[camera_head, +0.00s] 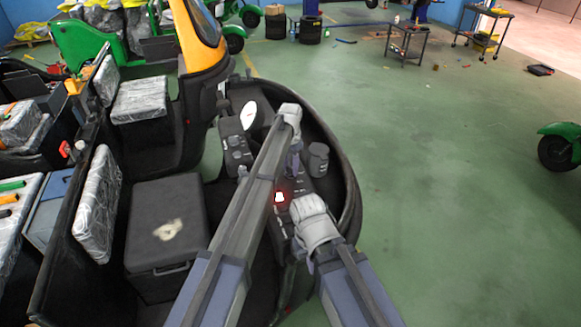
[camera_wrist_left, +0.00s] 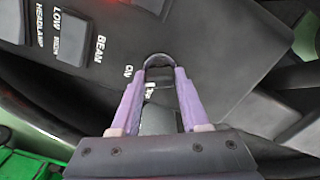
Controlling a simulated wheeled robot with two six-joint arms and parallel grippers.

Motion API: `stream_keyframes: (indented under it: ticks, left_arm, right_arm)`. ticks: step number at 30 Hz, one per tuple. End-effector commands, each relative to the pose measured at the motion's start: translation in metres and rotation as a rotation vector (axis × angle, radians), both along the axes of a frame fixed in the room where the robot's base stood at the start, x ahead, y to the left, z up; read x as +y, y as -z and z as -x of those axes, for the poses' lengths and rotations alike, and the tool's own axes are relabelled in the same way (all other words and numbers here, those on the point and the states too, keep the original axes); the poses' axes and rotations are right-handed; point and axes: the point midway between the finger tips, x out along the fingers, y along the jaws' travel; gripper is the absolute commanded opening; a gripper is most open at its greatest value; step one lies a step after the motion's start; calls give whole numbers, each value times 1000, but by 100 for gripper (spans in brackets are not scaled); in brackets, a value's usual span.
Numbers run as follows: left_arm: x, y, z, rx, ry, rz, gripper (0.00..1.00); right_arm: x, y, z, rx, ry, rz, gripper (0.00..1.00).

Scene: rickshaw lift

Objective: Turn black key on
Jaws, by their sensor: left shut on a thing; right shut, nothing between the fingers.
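The black key (camera_wrist_left: 158,60) shows in the left wrist view as a dark rounded loop at the dashboard panel. My left gripper (camera_wrist_left: 161,78) has its two pale purple fingers on either side of it, shut on it. Their tips hide part of the key. In the head view my left gripper (camera_head: 294,158) reaches over the dashboard (camera_head: 237,150), and the key cannot be made out there. My right gripper (camera_head: 302,243) is lower, beside the panel's near end, shut and empty. Its fingertips are hard to see.
A dark cup-like cylinder (camera_head: 318,159) stands to the right. A black box seat (camera_head: 166,225) is at the left. Printed labels and switches (camera_wrist_left: 72,36) lie beside the key. Open green floor is at the right.

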Motion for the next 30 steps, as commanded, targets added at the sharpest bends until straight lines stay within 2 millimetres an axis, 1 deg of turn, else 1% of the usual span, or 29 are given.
stream_keyframes:
  ticks: [8,9,16,25,30]
  left_arm:
    - [0,0,0,0,4,0,0]
    - [0,0,0,0,4,0,49]
    - [0,0,0,0,2,0,75]
    - [0,-1,0,0,1,0,75]
    - [0,-10,0,0,1,0,75]
  right_arm:
    - [0,0,0,0,0,0,0]
    - [0,0,0,0,0,0,0]
    - [0,0,0,0,0,0,0]
    - [0,-1,0,0,0,0,0]
    - [0,-10,0,0,2,0,0]
